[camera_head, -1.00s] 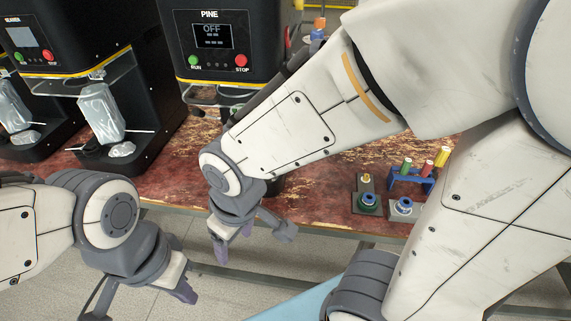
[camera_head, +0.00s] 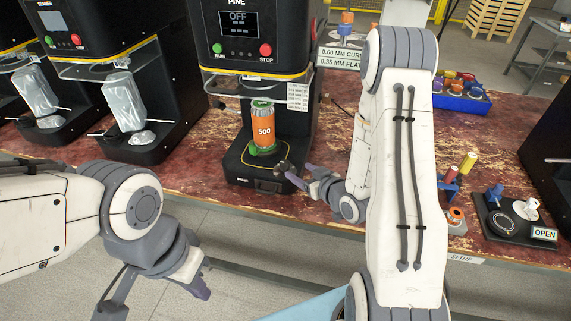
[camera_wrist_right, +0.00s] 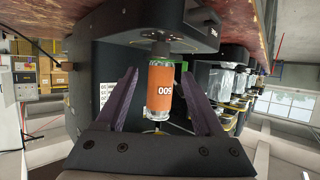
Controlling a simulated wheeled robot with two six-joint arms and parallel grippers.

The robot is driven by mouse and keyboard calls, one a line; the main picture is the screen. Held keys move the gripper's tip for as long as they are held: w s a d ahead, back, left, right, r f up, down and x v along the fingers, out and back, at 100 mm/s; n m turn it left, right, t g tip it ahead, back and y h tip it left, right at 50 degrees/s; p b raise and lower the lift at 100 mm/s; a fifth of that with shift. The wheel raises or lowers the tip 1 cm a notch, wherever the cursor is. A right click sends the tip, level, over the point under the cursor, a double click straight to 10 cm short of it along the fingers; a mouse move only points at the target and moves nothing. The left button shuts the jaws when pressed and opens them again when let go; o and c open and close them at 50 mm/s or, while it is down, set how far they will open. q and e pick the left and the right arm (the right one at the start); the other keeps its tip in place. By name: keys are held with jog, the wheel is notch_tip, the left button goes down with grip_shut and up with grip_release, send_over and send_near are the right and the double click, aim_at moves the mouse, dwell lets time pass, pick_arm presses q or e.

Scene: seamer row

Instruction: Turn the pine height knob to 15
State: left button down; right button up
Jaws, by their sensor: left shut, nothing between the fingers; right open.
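The PINE seamer (camera_head: 303,75) stands at the back centre, with its display reading OFF. An orange can marked 500 (camera_head: 264,130) stands upright under its head, on the base (camera_head: 268,183). I cannot make out the height knob or its reading. My right gripper (camera_head: 303,180) is open and low at the base's front right. In the right wrist view, the can (camera_wrist_right: 160,88) shows upside down beyond and between the open fingers (camera_wrist_right: 160,74); no contact is visible. My left gripper (camera_head: 198,288) is shut and empty, low in front of the table at left.
Another seamer (camera_head: 95,20) with a wrapped can stands to the left. Right of my right arm are a blue bin (camera_head: 462,101), colored pegs (camera_head: 467,163) and a black tray labelled OPEN (camera_head: 510,240). A sign (camera_head: 338,58) stands behind the arm. The table front (camera_head: 215,190) is partly bare.

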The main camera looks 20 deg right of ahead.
aim_at(285, 163)
jog(key=x, duration=1)
jog(key=shift+c, duration=0.3)
grip_shut()
